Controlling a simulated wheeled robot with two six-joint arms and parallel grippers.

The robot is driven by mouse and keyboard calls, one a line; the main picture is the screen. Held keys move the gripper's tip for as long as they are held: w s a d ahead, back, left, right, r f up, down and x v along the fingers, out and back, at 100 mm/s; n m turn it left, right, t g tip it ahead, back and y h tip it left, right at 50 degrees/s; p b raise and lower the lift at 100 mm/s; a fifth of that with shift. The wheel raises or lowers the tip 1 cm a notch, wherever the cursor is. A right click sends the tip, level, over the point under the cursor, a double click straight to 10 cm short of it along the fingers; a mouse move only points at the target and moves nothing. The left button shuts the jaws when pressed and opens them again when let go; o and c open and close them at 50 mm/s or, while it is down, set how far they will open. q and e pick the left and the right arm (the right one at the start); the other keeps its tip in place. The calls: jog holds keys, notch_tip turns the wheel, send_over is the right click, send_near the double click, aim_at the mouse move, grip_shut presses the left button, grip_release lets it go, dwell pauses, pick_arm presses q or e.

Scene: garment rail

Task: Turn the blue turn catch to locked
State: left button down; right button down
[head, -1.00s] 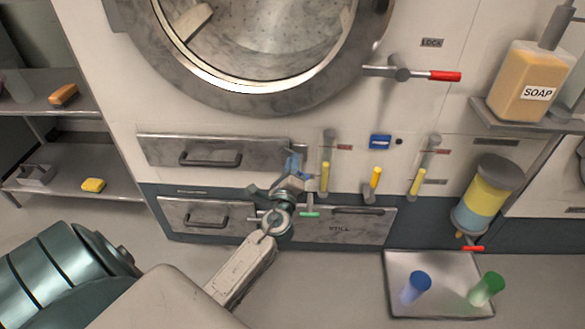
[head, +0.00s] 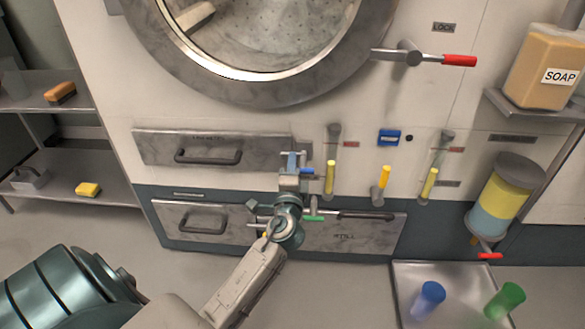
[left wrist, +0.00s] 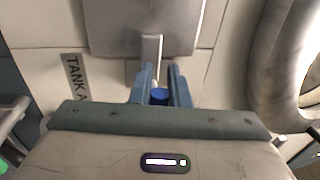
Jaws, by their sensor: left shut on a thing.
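The blue turn catch (left wrist: 158,97) shows in the left wrist view as a small bright blue piece between my fingers. A pale narrow bar (left wrist: 152,48) shows just beyond it. My left gripper (left wrist: 160,84) is shut on this blue piece. In the head view my left gripper (head: 291,168) is at the panel, right of the upper drawer and left of a yellow-handled lever. It hides most of the catch there, so I cannot tell whether the catch stands at locked. My right gripper is not in view.
Drawer handles (head: 208,157) stick out at the left. A blue fitting (head: 389,137) and red-ended door handle (head: 459,60) are farther right. A tray (head: 400,285) holds two cups.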

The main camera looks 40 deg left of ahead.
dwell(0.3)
pick_arm(q)
jog(key=c, duration=1.4)
grip_release()
jog(key=v, duration=1.1)
